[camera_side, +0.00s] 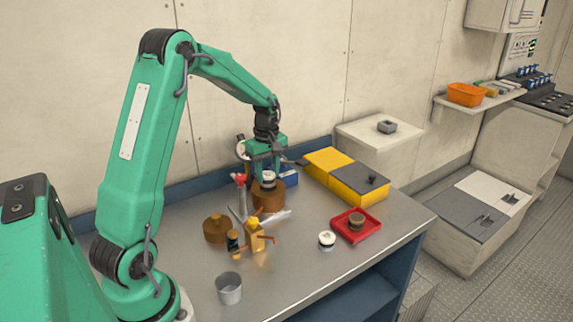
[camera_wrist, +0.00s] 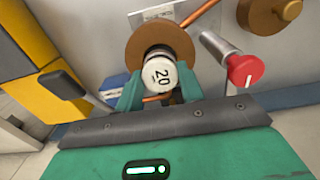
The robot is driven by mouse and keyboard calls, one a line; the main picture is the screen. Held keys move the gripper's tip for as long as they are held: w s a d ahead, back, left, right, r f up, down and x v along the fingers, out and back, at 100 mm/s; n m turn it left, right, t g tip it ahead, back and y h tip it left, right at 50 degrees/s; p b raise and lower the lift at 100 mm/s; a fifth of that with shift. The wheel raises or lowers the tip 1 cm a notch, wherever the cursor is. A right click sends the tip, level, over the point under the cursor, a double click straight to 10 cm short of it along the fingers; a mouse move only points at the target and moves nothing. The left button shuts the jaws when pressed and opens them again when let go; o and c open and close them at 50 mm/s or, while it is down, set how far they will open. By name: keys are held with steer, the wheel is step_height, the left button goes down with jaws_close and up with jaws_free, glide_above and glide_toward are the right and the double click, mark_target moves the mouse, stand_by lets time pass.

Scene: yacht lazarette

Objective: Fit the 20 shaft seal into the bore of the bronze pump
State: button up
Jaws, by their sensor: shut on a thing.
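The 20 shaft seal has a white face marked "20" and a dark body; it is in my gripper (camera_wrist: 158,92) in the wrist view (camera_wrist: 161,73). The teal fingers are shut on its two sides. The bronze pump, a brown round body, shows behind the seal in the wrist view (camera_wrist: 141,50) and stands under my gripper (camera_side: 268,160) in the side view (camera_side: 268,200). The seal's white face (camera_side: 268,176) shows at the pump's top. The bore is hidden by the seal, and I cannot tell whether the seal is inside it or just above.
A red-handled valve (camera_wrist: 244,69) and copper pipe (camera_wrist: 200,12) are close by the pump. The front right bench is clear.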

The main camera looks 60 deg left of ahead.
mark_target(268, 174)
steer(key=shift+f, duration=1.1)
steer(key=o, duration=1)
steer(key=shift+f, duration=0.1)
step_height(268, 174, up, 12)
